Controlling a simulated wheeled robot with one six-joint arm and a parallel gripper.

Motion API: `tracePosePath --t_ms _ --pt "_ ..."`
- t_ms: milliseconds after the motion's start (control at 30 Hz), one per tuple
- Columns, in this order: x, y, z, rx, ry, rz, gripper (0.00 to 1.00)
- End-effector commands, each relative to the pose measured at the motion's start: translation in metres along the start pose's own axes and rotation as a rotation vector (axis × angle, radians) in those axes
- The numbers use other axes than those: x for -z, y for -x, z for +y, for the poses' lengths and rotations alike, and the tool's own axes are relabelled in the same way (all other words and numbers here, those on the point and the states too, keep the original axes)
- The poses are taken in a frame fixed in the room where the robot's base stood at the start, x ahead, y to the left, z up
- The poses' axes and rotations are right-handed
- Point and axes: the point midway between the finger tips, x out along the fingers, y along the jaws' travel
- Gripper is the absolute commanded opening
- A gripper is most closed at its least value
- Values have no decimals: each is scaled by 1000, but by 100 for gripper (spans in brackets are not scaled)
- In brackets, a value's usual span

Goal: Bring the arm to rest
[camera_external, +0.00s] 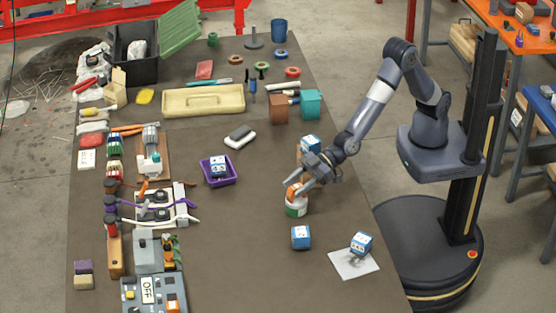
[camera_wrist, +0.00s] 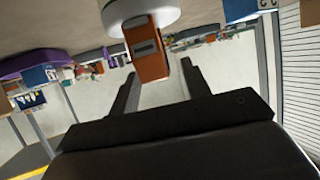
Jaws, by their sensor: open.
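My gripper (camera_external: 297,187) is at the end of my arm, which reaches left and down from my column over the right part of the table. In the wrist view its two fingers (camera_wrist: 158,70) stand apart and open. An orange block-like part (camera_wrist: 147,52) shows between and just past the fingertips, joined to a round white body (camera_wrist: 145,14). In the external view this is a white and green round item (camera_external: 296,207) standing on the table with an orange top. I cannot tell whether a finger touches it.
A blue and white box (camera_external: 301,237) stands in front of it; another (camera_external: 361,243) is on a pale sheet (camera_external: 345,265). A third (camera_external: 311,144) is behind my gripper. A purple tray (camera_external: 233,178) lies left. Pump assemblies (camera_external: 155,205) line the left side. The table (camera_external: 235,255) is clear between.

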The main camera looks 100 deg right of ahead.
Motion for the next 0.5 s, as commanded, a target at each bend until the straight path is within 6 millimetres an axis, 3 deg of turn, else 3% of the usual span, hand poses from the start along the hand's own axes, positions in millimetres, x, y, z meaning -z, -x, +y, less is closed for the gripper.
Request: tracePosePath --t_ms 133,300,500 --pt "-6 -15 0 0 0 -1 45" --pt "9 -8 0 -1 -1 1 45" --pt "11 -7 0 -1 0 0 45"
